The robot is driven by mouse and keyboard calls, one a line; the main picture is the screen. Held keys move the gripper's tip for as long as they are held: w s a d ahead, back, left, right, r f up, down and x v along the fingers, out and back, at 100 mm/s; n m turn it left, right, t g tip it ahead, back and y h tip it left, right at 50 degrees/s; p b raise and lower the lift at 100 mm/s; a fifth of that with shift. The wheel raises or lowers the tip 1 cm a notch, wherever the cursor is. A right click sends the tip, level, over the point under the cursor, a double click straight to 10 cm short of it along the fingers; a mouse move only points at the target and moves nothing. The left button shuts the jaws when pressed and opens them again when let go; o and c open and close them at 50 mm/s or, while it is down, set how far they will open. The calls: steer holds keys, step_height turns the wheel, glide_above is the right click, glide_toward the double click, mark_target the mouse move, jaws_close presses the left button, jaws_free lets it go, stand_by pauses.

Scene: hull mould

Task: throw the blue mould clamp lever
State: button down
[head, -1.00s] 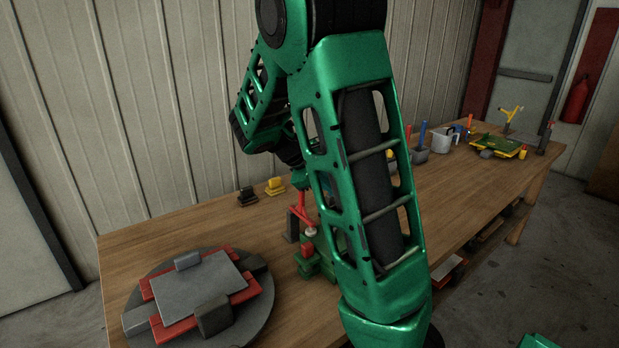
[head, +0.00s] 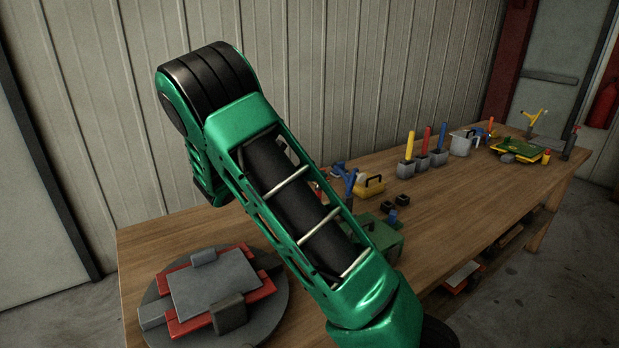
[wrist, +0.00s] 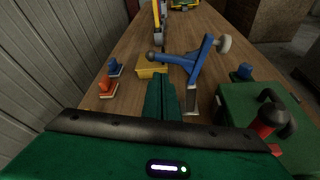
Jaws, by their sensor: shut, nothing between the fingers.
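The blue mould clamp lever (wrist: 198,62) stands just ahead of my gripper in the wrist view. It has a slanted blue arm with a pale round knob at its upper right end and a dark ball at its left end. A grey metal upright (wrist: 190,101) shows below it. In the head view the blue lever (head: 349,178) shows just right of my arm. My gripper (wrist: 160,82) is shut and empty, its dark green fingers just left of the lever's upright. I cannot tell whether they touch. My gripper is hidden behind my arm in the head view.
A green box (wrist: 245,105) with a red and black handle (wrist: 268,120) is close on the right. A yellow block (wrist: 151,71) sits behind the fingers. Blue (wrist: 115,66) and orange (wrist: 107,87) blocks stand left. The turntable mould (head: 275,310) lies front left.

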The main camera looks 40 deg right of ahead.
mark_target(346, 177)
steer(key=shift+x, duration=2.7)
steer(key=shift+s+r, duration=0.7)
steer(key=shift+r, duration=0.05)
steer(key=shift+a, duration=0.1)
